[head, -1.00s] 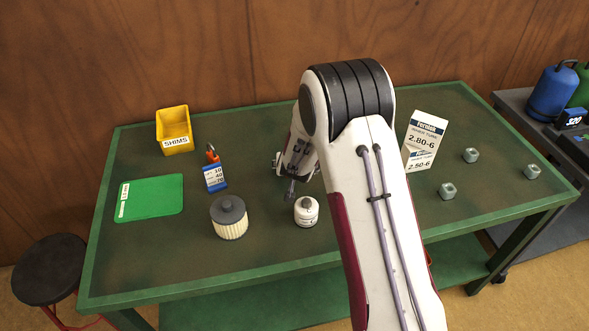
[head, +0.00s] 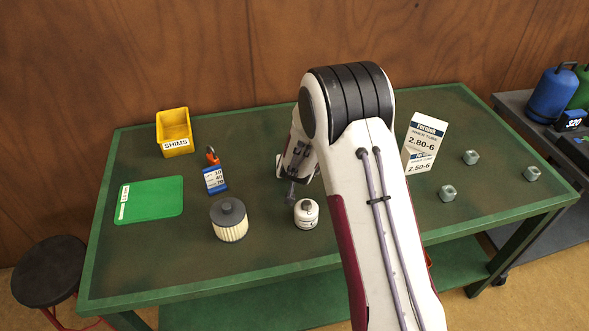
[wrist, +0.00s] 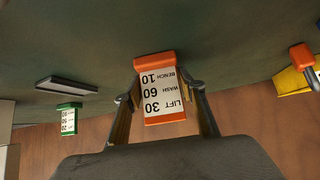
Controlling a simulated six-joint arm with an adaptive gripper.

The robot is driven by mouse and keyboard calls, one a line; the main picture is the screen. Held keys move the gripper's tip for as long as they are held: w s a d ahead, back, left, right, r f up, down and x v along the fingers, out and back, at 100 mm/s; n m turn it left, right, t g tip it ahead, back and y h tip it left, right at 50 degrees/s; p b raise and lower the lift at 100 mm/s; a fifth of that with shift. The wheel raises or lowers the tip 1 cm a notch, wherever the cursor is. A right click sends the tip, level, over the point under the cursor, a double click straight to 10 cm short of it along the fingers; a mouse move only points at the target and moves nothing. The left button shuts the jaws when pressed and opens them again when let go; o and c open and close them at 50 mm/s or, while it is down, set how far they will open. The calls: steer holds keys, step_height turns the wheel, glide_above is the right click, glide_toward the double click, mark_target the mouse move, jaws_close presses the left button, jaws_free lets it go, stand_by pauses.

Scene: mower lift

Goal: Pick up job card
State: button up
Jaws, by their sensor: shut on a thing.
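The job card (wrist: 163,108) is white with orange edges and an orange block at one end. It reads LIFT 30, WASH 60, BENCH 10 and shows upside down in the wrist view. My gripper (wrist: 166,88) is shut on it, with one finger at each side. The card's orange block is close to the green bench top; I cannot tell whether it touches. In the head view my own arm hides this card and most of my gripper.
Nearby are a yellow SHIMS bin (head: 174,145), green mat (head: 152,200), filter (head: 229,220) and white canister (head: 306,214). Boxes (head: 422,150) and nuts stand right. The wrist view shows a green card (wrist: 69,118).

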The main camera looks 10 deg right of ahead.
steer(key=shift+r, duration=0.15)
steer(key=shift+r, duration=4.85)
steer(key=shift+s+d, duration=0.1)
steer(key=shift+d, duration=0.05)
steer(key=s+r, duration=0.3)
steer(key=s, duration=0.5)
steer(key=s+a+r+m, duration=0.1)
steer(key=s+r, duration=0.3)
steer(key=s, duration=0.5)
steer(key=shift+a+h, duration=0.15)
steer(key=shift+h, duration=0.25)
steer(key=shift+f, duration=0.15)
